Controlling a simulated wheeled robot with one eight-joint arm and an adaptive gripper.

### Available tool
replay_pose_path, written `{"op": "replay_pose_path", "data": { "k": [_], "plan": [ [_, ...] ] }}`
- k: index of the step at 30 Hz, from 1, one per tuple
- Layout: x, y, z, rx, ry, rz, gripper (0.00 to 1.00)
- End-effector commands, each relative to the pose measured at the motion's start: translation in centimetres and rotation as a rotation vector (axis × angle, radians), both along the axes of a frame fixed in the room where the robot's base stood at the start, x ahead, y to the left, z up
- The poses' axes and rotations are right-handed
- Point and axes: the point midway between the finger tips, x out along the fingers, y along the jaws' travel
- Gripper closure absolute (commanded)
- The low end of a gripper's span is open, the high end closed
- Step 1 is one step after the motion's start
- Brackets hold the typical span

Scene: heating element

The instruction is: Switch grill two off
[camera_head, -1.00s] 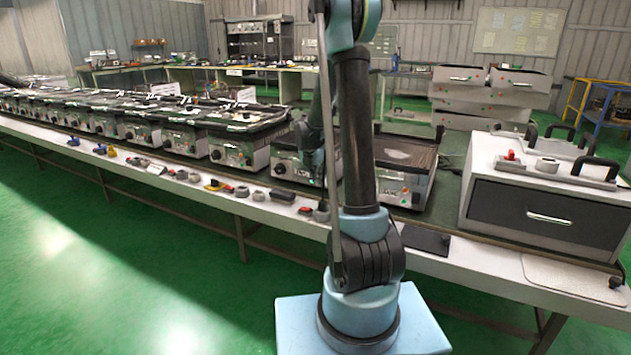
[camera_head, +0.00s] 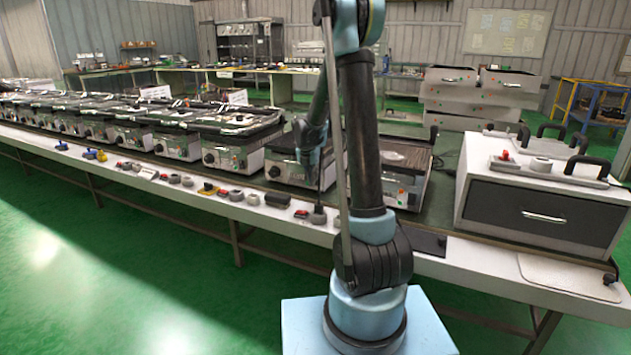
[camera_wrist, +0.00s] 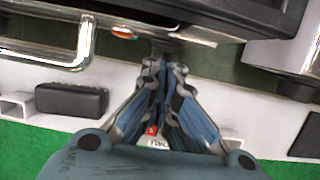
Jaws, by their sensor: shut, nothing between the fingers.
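Several grills stand in a row on the long bench; none has a readable number, so I cannot tell which is grill two. One grill (camera_head: 280,165) is just left of my arm in the head view, partly covered by it. Another grill (camera_head: 405,175) is right of my arm, with small coloured lights on its front. In the wrist view, a grill front with a metal handle (camera_wrist: 60,62) and an orange-red light (camera_wrist: 123,32) lies beyond my gripper (camera_wrist: 163,64). My gripper is shut and empty, its tips close to the grill's lower edge. Contact cannot be told.
A black block (camera_wrist: 70,98) lies on the white bench edge left of my gripper. A small red part (camera_wrist: 151,130) shows between the finger links. A white box with a dark drawer (camera_head: 545,215) stands at the right. The green floor in front is clear.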

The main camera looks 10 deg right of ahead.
Motion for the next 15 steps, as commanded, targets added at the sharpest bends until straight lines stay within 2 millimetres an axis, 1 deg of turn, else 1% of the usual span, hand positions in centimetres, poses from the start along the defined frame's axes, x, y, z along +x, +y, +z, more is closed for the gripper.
{"op": "replay_pose_path", "data": {
  "k": [9, 15],
  "plan": [
    [0.0, 0.0, 1.2, 0.0, 0.0, 0.0, 1.0],
    [0.0, 0.0, 1.4, 0.0, 0.0, 0.0, 1.0]
  ]
}}
